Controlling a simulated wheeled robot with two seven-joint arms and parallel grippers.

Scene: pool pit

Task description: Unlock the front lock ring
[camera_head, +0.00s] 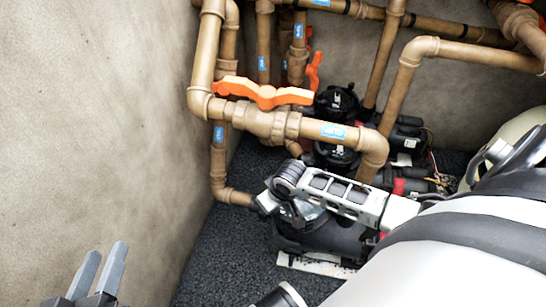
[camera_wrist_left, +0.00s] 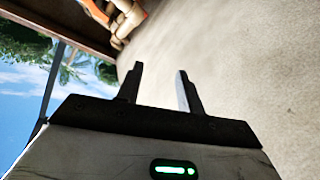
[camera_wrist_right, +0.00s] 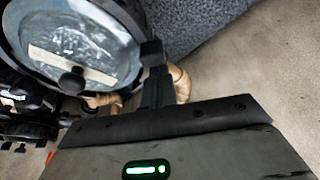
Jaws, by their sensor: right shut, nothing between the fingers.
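The front lock ring (camera_wrist_right: 128,14) is a black ring around a clear round lid (camera_wrist_right: 70,50) in the right wrist view, with a dark knob at its lower edge. In the head view the front pump (camera_head: 320,235) is partly covered by my right arm, so much of its ring is hidden. My right gripper (camera_wrist_right: 153,52) is shut and empty, its fingertips at the ring's right edge; I cannot tell whether they touch it. My left gripper (camera_head: 103,268) is open and empty at the lower left in the head view, apart from the pump. Its spread fingers also show in the left wrist view (camera_wrist_left: 160,80).
Brown pipes (camera_head: 335,131) with an orange valve handle (camera_head: 264,93) run above and behind the front pump. More black pumps (camera_head: 336,102) stand farther back. A bare wall (camera_head: 110,130) rises at the left. Dark gravelly floor (camera_head: 225,265) is clear between wall and pump.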

